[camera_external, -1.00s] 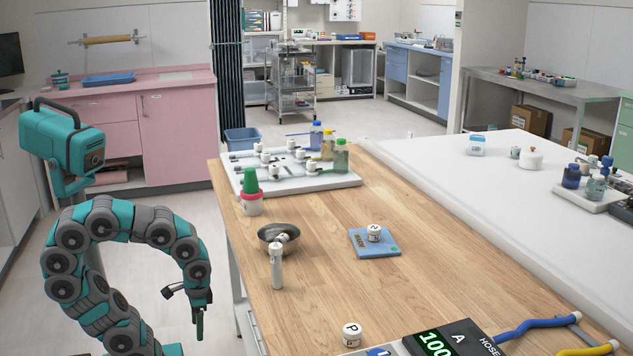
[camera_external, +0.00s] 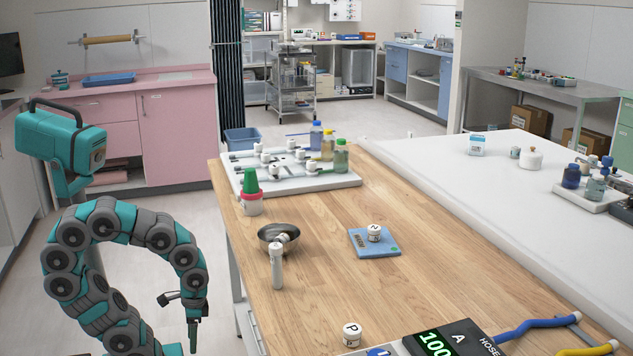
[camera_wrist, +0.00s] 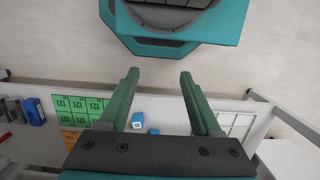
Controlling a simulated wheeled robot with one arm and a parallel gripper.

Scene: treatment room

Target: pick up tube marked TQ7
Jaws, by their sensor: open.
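No marking TQ7 can be read in either view. A white upright tube-like container (camera_external: 276,268) stands on the wooden table in front of a metal bowl; its label is too small to read. My gripper (camera_external: 193,340) hangs pointing down off the table's left side, well apart from that container. In the wrist view my gripper (camera_wrist: 158,78) is open, its two green fingers spread with nothing held between them. A small blue block with a white mark (camera_wrist: 138,121) shows beyond the fingers, on a white surface lower down.
A blue pad (camera_external: 364,248) bears a jar marked N (camera_external: 374,233). A jar marked P (camera_external: 351,335) stands near a scale (camera_external: 450,342). A white board (camera_external: 235,166) holds several bottles. Green and orange labelled cards (camera_wrist: 85,108) lie below my gripper.

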